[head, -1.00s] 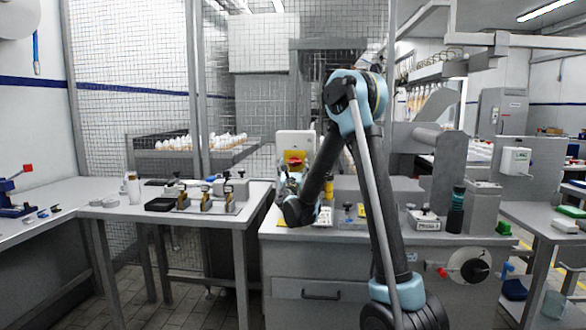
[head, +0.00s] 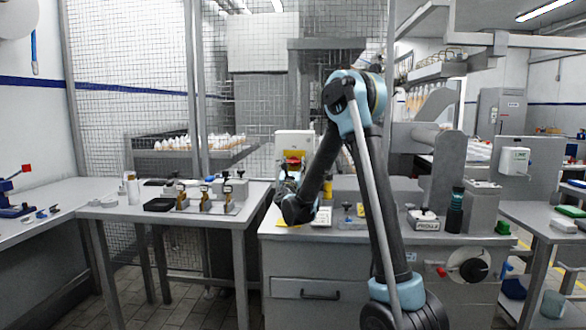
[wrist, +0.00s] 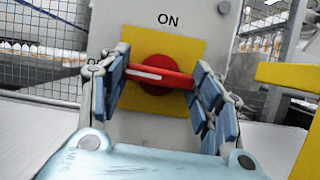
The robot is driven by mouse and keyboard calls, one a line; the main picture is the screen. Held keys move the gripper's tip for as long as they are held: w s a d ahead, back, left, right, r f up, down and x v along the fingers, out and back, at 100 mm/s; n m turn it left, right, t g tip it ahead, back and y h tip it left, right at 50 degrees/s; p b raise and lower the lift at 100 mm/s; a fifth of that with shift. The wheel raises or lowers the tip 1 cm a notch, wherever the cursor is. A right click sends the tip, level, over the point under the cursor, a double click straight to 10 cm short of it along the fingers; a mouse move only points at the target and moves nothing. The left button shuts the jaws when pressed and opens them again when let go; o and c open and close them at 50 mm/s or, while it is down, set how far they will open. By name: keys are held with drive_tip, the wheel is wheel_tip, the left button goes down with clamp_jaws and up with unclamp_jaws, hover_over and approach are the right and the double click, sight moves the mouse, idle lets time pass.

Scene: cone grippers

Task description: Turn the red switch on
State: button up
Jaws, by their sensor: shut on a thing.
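The red switch (wrist: 158,76) is a rotary knob with a bar handle on a yellow plate (wrist: 187,48). The word ON is printed above it on the light grey box (wrist: 140,20). The handle lies nearly level, its right end slightly lower, with a white mark on its left half. My gripper (wrist: 160,80) is shut on the handle, with a blue-padded finger at each end. In the head view the red switch (head: 293,161) shows small on its upright box (head: 293,137), with my gripper (head: 289,182) just in front, partly hidden by my arm.
The box stands on a grey workbench (head: 330,255) with small devices and a dark bottle (head: 455,210) to the right. A yellow bar (wrist: 288,76) is close on the right in the wrist view. A side table (head: 110,212) with fixtures stands left; wire mesh rises behind.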

drive_tip(key=shift+m, duration=0.3)
drive_tip(key=m+h, duration=0.1)
drive_tip(key=m, duration=0.1)
drive_tip(key=m+h, duration=0.2)
drive_tip(key=m, duration=0.1)
drive_tip(key=shift+a+m+g, duration=0.1)
drive_tip(key=shift+m+g, duration=0.2)
drive_tip(key=shift+g, duration=0.1)
drive_tip(key=m+h, duration=0.1)
drive_tip(key=m, duration=0.2)
drive_tip(key=m+g+h, duration=0.1)
drive_tip(key=m, duration=0.2)
drive_tip(key=shift+g, duration=0.3)
drive_tip(key=m+g, duration=0.1)
drive_tip(key=m, duration=0.1)
drive_tip(key=m+g+h, duration=0.1)
drive_tip(key=m, duration=0.2)
drive_tip(key=shift+r, duration=0.15)
drive_tip(key=m, duration=0.2)
drive_tip(key=m+g, duration=0.1)
drive_tip(key=m, duration=0.1)
drive_tip(key=shift+s+g, duration=0.1)
drive_tip(key=shift+g, duration=0.2)
drive_tip(key=shift+m, duration=0.5)
drive_tip(key=o, duration=1.1)
drive_tip(key=shift+c, duration=0.2)
drive_tip(key=shift+a, duration=0.1)
